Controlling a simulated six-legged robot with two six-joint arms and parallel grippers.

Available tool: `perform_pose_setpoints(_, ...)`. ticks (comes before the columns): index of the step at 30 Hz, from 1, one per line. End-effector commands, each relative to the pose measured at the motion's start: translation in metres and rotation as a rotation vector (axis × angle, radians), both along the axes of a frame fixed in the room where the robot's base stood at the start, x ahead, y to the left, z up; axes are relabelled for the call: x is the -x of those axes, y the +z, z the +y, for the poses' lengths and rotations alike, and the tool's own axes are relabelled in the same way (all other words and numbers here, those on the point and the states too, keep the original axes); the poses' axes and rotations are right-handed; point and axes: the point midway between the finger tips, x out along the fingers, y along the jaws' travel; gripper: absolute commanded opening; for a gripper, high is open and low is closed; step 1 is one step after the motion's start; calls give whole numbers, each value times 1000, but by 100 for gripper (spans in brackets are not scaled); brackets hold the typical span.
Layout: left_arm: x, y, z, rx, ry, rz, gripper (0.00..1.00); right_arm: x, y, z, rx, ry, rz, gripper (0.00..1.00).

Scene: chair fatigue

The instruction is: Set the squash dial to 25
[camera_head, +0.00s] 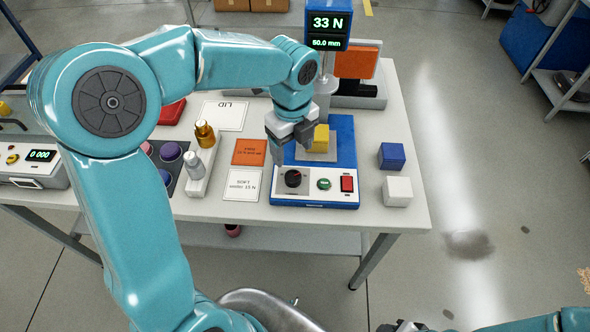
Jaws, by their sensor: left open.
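The dial (293,178) is a round black knob with a small red mark, on the left of the white front panel of a blue machine (315,204). Its number scale is too small to read. My left gripper (294,156) is open and empty, above and just behind the dial, its fingers pointing down. I see no contact with the knob.
A green button (324,184) and a red switch (347,183) sit right of the dial. A yellow block (320,139) lies on the machine's plate behind. Blue (391,156) and white (397,191) cubes stand to the right. Labelled cards (242,185) and an amber bottle (205,134) are left.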

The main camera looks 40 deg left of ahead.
Motion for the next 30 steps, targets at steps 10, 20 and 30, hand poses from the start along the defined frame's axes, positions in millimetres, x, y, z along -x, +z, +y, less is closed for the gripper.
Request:
perform_pose_setpoints(10,-1,-77,-1,0,0,5,69,0,-1,0,0,0,0,43)
perform_pose_setpoints(20,-6,-100,-1,0,0,0,69,0,-1,0,0,0,0,43)
perform_pose_setpoints(30,-5,-100,-1,0,0,0,21,0,-1,0,0,0,0,43)
